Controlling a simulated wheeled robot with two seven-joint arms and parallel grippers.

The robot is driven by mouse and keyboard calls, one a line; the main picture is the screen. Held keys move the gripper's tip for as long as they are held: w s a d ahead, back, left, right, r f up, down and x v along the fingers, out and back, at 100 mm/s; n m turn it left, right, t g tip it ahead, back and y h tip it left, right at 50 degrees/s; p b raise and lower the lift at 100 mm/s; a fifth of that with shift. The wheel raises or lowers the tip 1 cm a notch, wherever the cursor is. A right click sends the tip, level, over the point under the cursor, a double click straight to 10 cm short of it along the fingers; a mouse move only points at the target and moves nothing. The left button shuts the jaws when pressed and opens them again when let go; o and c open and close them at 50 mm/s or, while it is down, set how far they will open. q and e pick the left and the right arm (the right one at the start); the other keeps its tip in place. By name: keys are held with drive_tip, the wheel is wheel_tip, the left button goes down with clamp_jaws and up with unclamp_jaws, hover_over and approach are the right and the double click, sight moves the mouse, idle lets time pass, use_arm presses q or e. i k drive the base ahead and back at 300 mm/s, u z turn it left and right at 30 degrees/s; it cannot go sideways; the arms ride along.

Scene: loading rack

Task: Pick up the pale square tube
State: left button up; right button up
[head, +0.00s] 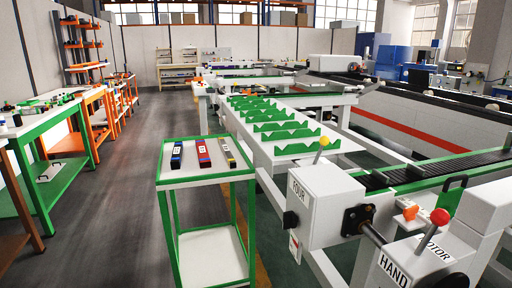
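The pale square tube (228,152) lies on the white top of a green-framed cart (206,178), towards the right side of the cart top. It is greyish with a darker or yellowish patch and points away from me. A red tube (203,153) and a dark blue-black tube (177,155) lie to its left, roughly parallel and apart from it. Neither of my grippers shows in the head view.
A white rack with green notched holders (275,128) stands right of the cart. A machine with a red knob (439,217) and a yellow knob (323,142) is at the front right. Green and orange workbenches (50,150) line the left. The floor between is clear.

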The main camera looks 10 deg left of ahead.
sight(231, 162)
drive_tip(key=u, duration=1.5)
drive_tip(key=i, duration=2.45)
drive_tip(key=z, duration=2.05)
